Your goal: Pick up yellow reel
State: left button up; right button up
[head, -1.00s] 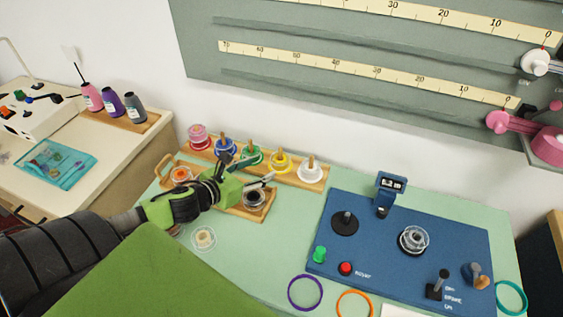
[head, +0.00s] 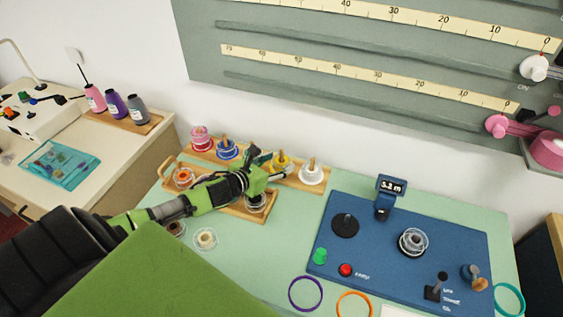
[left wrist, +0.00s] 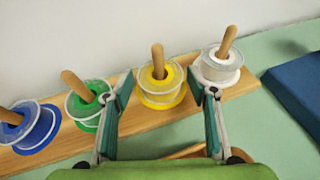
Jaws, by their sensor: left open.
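The yellow reel (head: 281,163) sits on a wooden peg of the long peg rack, between the green and white reels. It also shows in the left wrist view (left wrist: 161,92), with its peg standing up through it. My left gripper (head: 268,163) is open and empty, just in front of the yellow reel. In the left wrist view, the two fingers (left wrist: 160,80) point towards it, one on each side. The left finger overlaps the green reel (left wrist: 84,106) and the right one the white reel's edge (left wrist: 220,64). Whether either finger touches a reel cannot be told.
A blue reel (head: 227,150) and a red-pink reel (head: 201,138) stand farther left on the rack. A wooden tray with an orange reel (head: 183,176) and a dark reel (head: 255,202) lies in front. A blue winder board (head: 375,255) is on the right. A clear reel (head: 206,237) lies on the mat.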

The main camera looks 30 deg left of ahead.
pick_arm(q)
jog(key=shift+x, duration=1.3)
jog(key=c, duration=0.8)
jog(key=shift+c, duration=0.2)
